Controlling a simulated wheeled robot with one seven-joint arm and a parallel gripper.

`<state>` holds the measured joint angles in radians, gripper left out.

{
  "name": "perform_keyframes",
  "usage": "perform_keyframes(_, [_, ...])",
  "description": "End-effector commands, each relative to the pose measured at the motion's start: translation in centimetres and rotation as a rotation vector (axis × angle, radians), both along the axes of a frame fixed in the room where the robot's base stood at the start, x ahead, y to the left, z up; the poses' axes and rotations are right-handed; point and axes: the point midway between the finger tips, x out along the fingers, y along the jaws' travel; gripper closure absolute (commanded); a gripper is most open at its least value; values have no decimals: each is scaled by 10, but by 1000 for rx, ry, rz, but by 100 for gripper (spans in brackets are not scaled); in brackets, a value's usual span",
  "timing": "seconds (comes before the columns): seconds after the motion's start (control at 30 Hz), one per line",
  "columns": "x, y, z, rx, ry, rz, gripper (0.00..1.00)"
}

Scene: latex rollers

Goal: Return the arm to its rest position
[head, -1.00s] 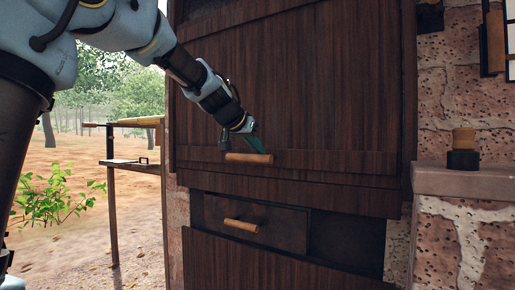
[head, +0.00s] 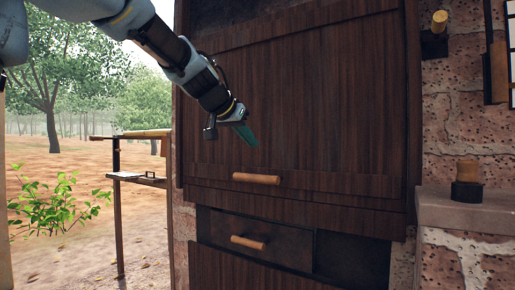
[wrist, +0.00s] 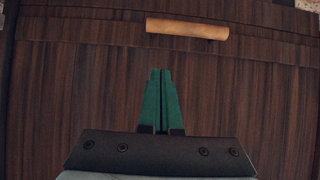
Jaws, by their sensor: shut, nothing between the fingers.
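My gripper (head: 250,136) is in front of the dark wooden cabinet panel (head: 320,110), above the panel's wooden handle (head: 256,178) and apart from it. In the wrist view the green fingers of my gripper (wrist: 160,72) are together with nothing between them. The same handle (wrist: 187,28) lies beyond the fingertips there, with a strip of panel between. My arm reaches in from the upper left of the head view.
Below the panel is a small drawer (head: 270,240) with its own wooden handle (head: 248,242). A stone ledge (head: 470,208) with a dark and wooden knob-like object (head: 467,182) stands at the right. An outdoor table (head: 138,180) and a leafy plant (head: 45,205) are at the left.

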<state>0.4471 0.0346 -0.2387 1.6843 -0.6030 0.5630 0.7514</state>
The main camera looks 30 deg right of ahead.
Motion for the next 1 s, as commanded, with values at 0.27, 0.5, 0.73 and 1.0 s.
perform_keyframes(0.27, [-6,11,8,0,0,0,100])
perform_keyframes(0.5, [8,40,-30,50,60,77,100])
perform_keyframes(0.73, [27,145,-146,198,254,332,100])
perform_keyframes(1.0, [-15,282,-270,356,499,639,100])
